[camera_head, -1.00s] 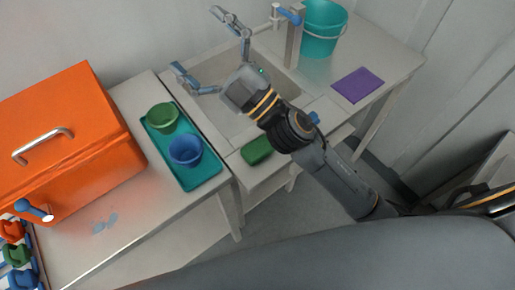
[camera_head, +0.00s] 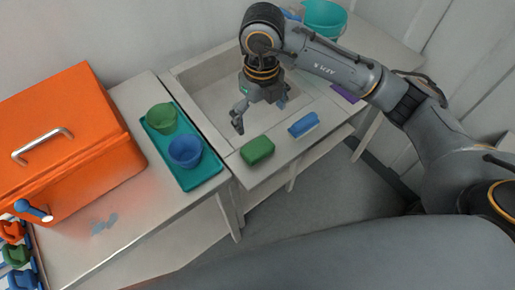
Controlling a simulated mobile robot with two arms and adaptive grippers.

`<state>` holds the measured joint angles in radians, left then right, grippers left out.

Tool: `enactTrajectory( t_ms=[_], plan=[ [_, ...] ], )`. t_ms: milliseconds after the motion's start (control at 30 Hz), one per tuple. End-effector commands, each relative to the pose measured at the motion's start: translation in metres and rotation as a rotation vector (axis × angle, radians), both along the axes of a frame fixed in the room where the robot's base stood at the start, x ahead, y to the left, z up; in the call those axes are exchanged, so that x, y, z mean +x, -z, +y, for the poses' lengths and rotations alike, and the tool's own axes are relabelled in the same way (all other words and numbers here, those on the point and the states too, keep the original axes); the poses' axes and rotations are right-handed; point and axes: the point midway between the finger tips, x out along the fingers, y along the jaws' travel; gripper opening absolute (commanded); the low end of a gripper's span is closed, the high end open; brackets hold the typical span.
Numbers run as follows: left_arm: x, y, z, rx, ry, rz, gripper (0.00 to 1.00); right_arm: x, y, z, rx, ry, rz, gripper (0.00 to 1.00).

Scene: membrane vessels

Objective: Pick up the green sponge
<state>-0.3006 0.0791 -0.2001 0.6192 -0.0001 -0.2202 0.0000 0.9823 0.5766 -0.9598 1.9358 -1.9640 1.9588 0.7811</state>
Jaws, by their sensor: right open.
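The green sponge (camera_head: 257,150) lies on the front ledge of the sink counter, in full view. My right gripper (camera_head: 259,113) is open and points down over the front part of the sink basin, behind the sponge and apart from it. One finger shows at its left and a part of the other at its right. Nothing shows between the fingers. My left gripper is not in view.
A blue sponge or block (camera_head: 303,124) lies on the same ledge, right of the green sponge. Left of the sink, a teal tray (camera_head: 202,178) holds a green cup (camera_head: 162,117) and a blue cup (camera_head: 185,151). An orange box (camera_head: 75,150) stands farther left. A teal bucket (camera_head: 324,16) stands behind.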

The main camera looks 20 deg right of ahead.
Motion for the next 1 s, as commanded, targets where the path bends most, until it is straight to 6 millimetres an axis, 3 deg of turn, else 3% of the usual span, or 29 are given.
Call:
enactTrajectory(
  t_ms=[400,667,800,1000],
  plan=[
    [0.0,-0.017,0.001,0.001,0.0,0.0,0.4,-0.001,0.071,0.0,-0.004,0.001,0.007,1.0],
    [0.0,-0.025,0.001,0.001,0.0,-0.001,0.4,0.001,0.09,0.001,-0.002,0.001,0.006,1.0],
    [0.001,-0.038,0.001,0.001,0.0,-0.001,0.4,0.006,0.109,0.005,-0.002,0.0,0.007,1.0],
    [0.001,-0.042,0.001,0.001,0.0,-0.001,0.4,0.007,0.133,0.005,-0.001,-0.001,0.004,1.0]
  ],
)
